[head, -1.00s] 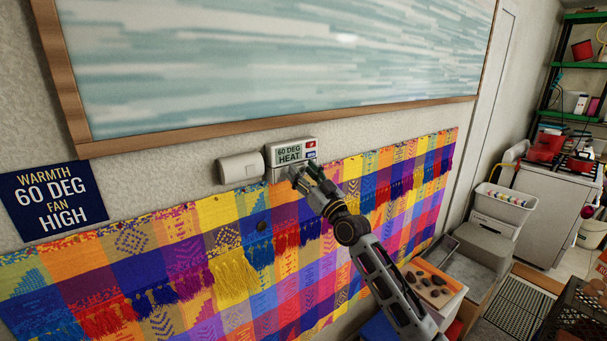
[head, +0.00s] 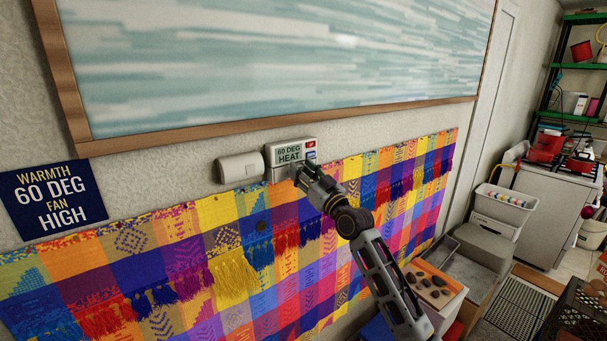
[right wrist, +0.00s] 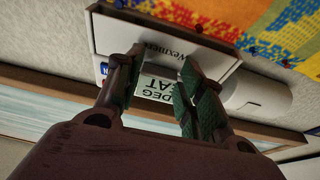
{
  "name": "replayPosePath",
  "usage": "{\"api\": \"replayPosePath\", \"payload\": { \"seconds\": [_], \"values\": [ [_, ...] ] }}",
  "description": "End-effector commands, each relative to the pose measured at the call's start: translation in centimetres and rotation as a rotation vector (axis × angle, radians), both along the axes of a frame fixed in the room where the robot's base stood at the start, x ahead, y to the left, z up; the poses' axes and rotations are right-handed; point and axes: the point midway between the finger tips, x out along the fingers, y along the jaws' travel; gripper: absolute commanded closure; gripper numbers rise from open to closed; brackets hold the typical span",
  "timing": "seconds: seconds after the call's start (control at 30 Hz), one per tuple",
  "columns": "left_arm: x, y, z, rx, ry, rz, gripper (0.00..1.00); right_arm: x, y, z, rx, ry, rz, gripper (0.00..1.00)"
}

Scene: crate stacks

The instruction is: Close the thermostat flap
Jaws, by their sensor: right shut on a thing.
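The thermostat (head: 293,145) is a small white box on the wall, and its display reads 60 DEG HEAT. Its pale flap (head: 277,174) hangs open below the display, partly hidden by my right gripper (head: 301,171). In the right wrist view the flap (right wrist: 165,45) shows as a white panel marked Wexmere, with the display upside down beyond it. My right gripper's green-padded fingers (right wrist: 160,60) reach to the flap, one on each side of the lettering, and are shut on it. My left gripper is not in view.
A white rounded box (head: 240,168) is on the wall just left of the thermostat. A wood-framed picture (head: 270,127) hangs above, and a colourful woven cloth (head: 190,250) hangs below. A blue sign (head: 52,200) reads WARMTH 60 DEG FAN HIGH.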

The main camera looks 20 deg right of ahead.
Motion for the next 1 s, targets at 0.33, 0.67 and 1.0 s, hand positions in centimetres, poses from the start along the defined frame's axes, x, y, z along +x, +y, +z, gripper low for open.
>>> {"api": "replayPosePath", "payload": {
  "seconds": [0.33, 0.67, 1.0],
  "values": [
    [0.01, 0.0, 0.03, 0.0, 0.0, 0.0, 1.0, -0.02, -0.05, 0.3, 0.001, -0.004, -0.001, 0.54],
    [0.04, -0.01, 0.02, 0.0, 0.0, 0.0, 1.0, -0.01, -0.02, 0.14, 0.0, -0.002, -0.001, 0.39],
    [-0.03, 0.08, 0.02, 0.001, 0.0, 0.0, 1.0, -0.48, -0.21, -0.09, 0.0, -0.001, -0.001, 0.39]
  ]
}}
